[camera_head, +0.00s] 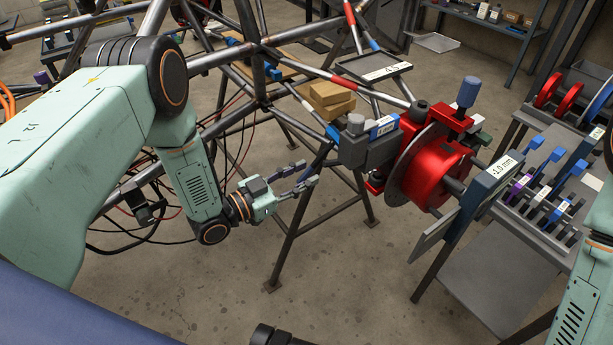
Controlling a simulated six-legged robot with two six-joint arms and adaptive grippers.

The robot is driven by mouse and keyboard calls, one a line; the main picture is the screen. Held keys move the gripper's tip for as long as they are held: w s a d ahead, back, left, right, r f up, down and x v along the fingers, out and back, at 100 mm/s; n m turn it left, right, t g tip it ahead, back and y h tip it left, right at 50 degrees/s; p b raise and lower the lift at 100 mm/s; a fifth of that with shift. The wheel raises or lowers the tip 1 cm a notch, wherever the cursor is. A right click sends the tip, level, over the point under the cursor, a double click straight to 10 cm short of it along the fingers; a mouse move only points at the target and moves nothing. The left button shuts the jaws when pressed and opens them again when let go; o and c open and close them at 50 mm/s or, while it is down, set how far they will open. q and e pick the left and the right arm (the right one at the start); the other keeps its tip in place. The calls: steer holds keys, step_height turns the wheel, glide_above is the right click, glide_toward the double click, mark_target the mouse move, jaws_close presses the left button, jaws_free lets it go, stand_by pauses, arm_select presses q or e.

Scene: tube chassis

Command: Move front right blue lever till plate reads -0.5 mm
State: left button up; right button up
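A lever with a blue grip (468,93) stands up from the red clamp assembly (430,170) right of centre; I cannot tell for sure that it is the front right one. A blue part with a white label (384,127) sits on the grey block at the clamp's left. A dark plate (484,196) at the clamp's right reads -1.0 mm. My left gripper (307,174) is open and empty, left of and below the clamp, apart from it. My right arm shows at the right edge; its gripper is out of view.
The tube chassis (256,70) fills the upper left, with cables hanging below. A rack of blue-handled tools (545,190) stands at right. Bare floor lies below the clamp.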

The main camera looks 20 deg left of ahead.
arm_select(q)
steer(key=shift+w+d+r, duration=0.1)
steer(key=shift+w+d, duration=0.35)
steer(key=shift+w, duration=0.15)
steer(key=shift+c, duration=0.3)
jaws_close()
